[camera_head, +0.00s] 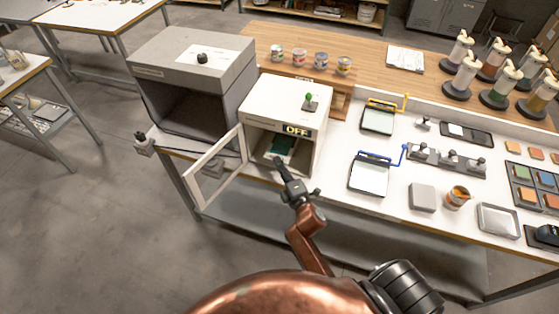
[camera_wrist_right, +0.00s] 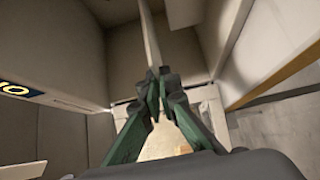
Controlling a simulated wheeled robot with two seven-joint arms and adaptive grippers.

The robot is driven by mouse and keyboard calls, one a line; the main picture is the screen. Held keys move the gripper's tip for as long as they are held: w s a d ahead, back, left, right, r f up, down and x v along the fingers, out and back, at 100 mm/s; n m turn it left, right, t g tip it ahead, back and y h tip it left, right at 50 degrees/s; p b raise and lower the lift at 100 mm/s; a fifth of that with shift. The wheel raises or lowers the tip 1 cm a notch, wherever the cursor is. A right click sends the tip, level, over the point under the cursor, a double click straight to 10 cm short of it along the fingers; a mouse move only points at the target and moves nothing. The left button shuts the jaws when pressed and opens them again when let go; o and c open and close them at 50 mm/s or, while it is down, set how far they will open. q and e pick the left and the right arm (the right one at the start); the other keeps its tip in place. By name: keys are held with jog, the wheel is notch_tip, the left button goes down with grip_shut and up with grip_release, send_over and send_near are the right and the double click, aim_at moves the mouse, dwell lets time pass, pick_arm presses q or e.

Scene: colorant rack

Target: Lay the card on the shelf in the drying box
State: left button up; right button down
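The white drying box (camera_head: 292,98) stands on the table with its door (camera_head: 216,172) swung open to the left. Its display (camera_head: 297,130) reads OFF. The dark green card (camera_head: 284,143) is flat inside the opening. My right gripper (camera_head: 280,165) is at the front of the opening, directly before the card. In the right wrist view its fingers (camera_wrist_right: 161,80) are close together, and a thin pale strip, apparently the card edge-on, runs out from the fingertips. The exact contact is hidden, as is most of the shelf. My left gripper is not in view.
A larger grey open-fronted box (camera_head: 195,75) stands left of the drying box. Several cans stand behind. The open door borders the approach on the left.

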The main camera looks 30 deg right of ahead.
aim_at(284, 152)
jog(key=shift+w+d+r, duration=0.1)
jog(key=shift+w+d, duration=0.45)
jog(key=shift+d, duration=0.1)
jog(key=shift+w+d+f, duration=0.2)
jog(key=shift+w+d, duration=0.1)
jog(key=shift+w+d+f+b, duration=0.3)
jog(key=shift+w+d+b, duration=0.4)
jog(key=shift+d, duration=0.1)
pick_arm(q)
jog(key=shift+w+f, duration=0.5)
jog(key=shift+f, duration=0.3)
pick_arm(e)
jog(key=shift+w+d+f, duration=0.1)
jog(key=shift+w+d, duration=0.4)
jog(key=shift+d, duration=0.1)
pick_arm(q)
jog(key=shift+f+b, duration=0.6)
jog(key=shift+b, duration=0.15)
pick_arm(e)
jog(key=shift+f, duration=0.8)
jog(key=c, duration=2.1)
grip_release()
jog(key=shift+o, duration=0.7)
